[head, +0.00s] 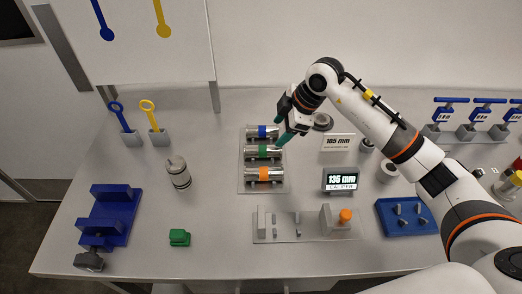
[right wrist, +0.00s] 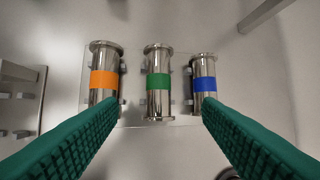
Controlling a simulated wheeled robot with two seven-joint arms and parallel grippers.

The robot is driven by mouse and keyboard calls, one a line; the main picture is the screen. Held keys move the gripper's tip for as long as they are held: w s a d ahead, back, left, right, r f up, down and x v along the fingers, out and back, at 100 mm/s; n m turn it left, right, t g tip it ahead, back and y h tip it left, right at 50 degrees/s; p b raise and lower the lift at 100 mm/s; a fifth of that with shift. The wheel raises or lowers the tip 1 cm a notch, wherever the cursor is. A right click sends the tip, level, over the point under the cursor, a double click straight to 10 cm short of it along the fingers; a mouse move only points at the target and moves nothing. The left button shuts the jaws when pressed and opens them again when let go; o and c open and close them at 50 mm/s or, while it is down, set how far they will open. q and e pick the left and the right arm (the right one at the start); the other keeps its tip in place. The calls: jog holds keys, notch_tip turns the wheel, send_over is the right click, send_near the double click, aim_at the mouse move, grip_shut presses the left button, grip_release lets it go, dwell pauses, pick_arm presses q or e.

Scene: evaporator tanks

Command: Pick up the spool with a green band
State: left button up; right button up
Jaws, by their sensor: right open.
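The spool with a green band (head: 262,152) is a shiny metal cylinder lying in the middle of a rack (head: 275,187) in the head view. A spool with a blue band (head: 261,132) lies behind it and one with an orange band (head: 263,175) in front. My right gripper (head: 284,127) is open above the rack's right side. In the right wrist view the green-banded spool (right wrist: 158,82) lies between the two green fingers, with the orange-banded spool (right wrist: 104,80) left and the blue-banded spool (right wrist: 204,84) right. Nothing is between the fingertips. My left gripper is not in view.
A display reading 135 mm (head: 342,180) and a 105 mm sign (head: 336,142) stand right of the rack. A grey fixture plate (head: 290,236) lies in front. A metal canister (head: 178,173) and a blue vise (head: 106,215) are left, with clear table between canister and rack.

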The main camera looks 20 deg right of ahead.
aim_at(267, 147)
jog(key=p+x, duration=0.1)
jog(key=x, duration=0.4)
jog(key=shift+s+a, duration=0.1)
jog(key=shift+s, duration=0.1)
jog(key=p+x, duration=0.2)
jog(key=x, duration=0.2)
jog(key=shift+w+f, duration=0.15)
jog(key=shift+f, duration=0.1)
jog(key=shift+w+f, duration=0.15)
jog(key=shift+f, duration=0.25)
jog(key=shift+r, duration=0.1)
jog(key=c, duration=1.2)
